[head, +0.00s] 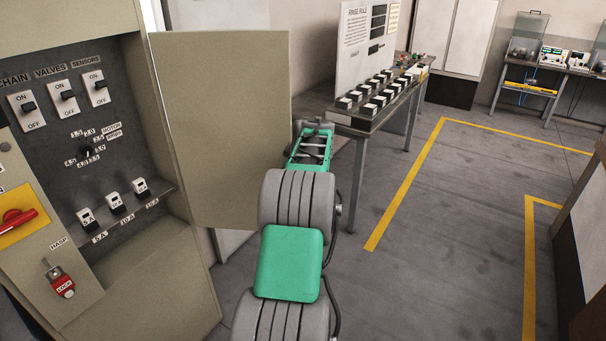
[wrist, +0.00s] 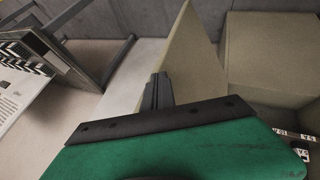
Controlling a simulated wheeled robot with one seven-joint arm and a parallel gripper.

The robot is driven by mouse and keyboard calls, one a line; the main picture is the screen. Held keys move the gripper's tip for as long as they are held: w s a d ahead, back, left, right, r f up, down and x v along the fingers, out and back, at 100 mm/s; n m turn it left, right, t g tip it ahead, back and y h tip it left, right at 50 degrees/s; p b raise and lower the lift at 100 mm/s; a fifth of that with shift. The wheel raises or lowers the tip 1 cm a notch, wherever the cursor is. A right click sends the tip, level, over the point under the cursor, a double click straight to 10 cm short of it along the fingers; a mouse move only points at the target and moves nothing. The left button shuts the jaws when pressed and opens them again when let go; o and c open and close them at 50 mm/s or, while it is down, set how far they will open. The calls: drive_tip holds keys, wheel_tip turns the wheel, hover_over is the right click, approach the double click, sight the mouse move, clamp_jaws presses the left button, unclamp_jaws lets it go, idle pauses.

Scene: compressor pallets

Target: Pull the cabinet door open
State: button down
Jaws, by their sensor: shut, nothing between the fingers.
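The cabinet (head: 165,268) stands at the left in the head view, with switches and breakers on its dark inner panel. Its beige door (head: 222,110) stands swung wide open to the right, hinged on the cabinet's right side. The door also shows edge-on in the wrist view (wrist: 190,58). My gripper (head: 316,124) is beside the door's free edge in the head view, partly hidden by my arm. In the wrist view my gripper (wrist: 158,82) is shut and empty, with its fingers close to the door panel. I cannot tell whether they touch it.
A table (head: 378,118) with rows of black-and-white blocks and an upright sign board (head: 362,45) stands behind my arm. A bench (head: 545,75) with instruments is at the back right. Grey floor with yellow lines (head: 408,180) is clear to the right.

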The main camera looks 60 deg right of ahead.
drive_tip(key=shift+w+d, duration=0.1)
drive_tip(key=shift+d, duration=0.2)
